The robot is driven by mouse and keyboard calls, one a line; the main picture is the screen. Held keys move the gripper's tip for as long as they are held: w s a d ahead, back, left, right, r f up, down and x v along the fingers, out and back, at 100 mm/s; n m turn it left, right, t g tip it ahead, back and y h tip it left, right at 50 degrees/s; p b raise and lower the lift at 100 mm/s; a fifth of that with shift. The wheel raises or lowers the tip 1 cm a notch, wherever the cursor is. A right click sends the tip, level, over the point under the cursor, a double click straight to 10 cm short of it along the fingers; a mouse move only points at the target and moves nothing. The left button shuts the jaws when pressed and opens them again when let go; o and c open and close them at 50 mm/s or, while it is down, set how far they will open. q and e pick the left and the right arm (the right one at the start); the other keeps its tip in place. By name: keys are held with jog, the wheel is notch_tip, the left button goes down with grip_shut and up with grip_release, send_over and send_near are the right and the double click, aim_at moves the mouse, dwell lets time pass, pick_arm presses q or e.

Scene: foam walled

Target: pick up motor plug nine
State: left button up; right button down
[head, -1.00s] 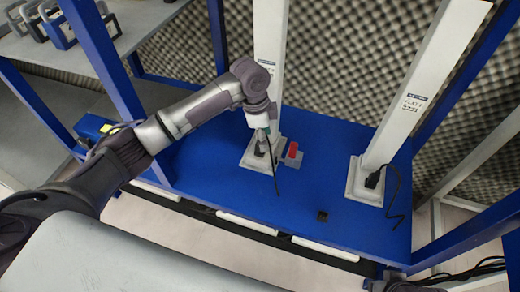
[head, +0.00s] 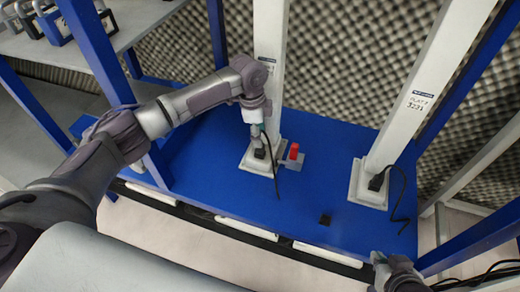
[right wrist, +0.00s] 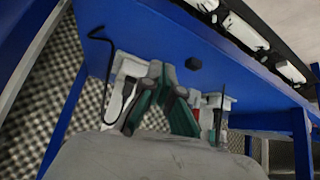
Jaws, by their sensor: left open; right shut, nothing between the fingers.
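A black plug (head: 259,153) with a hanging cable sits at the foot of the left white column, and another black plug (head: 376,182) with a looped cable sits at the foot of the right column. I cannot read a number nine on either. My left gripper (head: 256,131) points down just above the left plug, open; whether it touches the plug or cable cannot be told. My right gripper (right wrist: 160,92) is shut and empty, its green fingers together in the right wrist view. In the head view only part of that arm shows at the lower right.
A red block (head: 294,152) on a grey bracket stands right of the left plug. A small black piece (head: 325,219) lies near the front edge of the blue platform (head: 290,205). Blue posts and white columns (head: 425,90) limit room. Black cables (head: 490,275) lie at the lower right.

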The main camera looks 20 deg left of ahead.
pick_arm(q)
jog(key=shift+f, duration=0.25)
jog(key=f, duration=0.1)
jog(key=f+b, duration=0.1)
jog(key=f, duration=0.1)
jog(key=f+b, duration=0.1)
jog(key=shift+d+f, duration=0.25)
jog(key=shift+d, duration=0.1)
jog(key=shift+f, duration=0.1)
grip_shut()
pick_arm(e)
jog(key=w+a+r+t+y, duration=0.1)
jog(key=w+a+r+t, duration=0.2)
jog(key=w+r+t, duration=0.2)
jog(key=shift+w+r+t+y, duration=0.3)
jog(key=shift+w+r+t, duration=0.1)
jog(key=shift+w+r, duration=0.6)
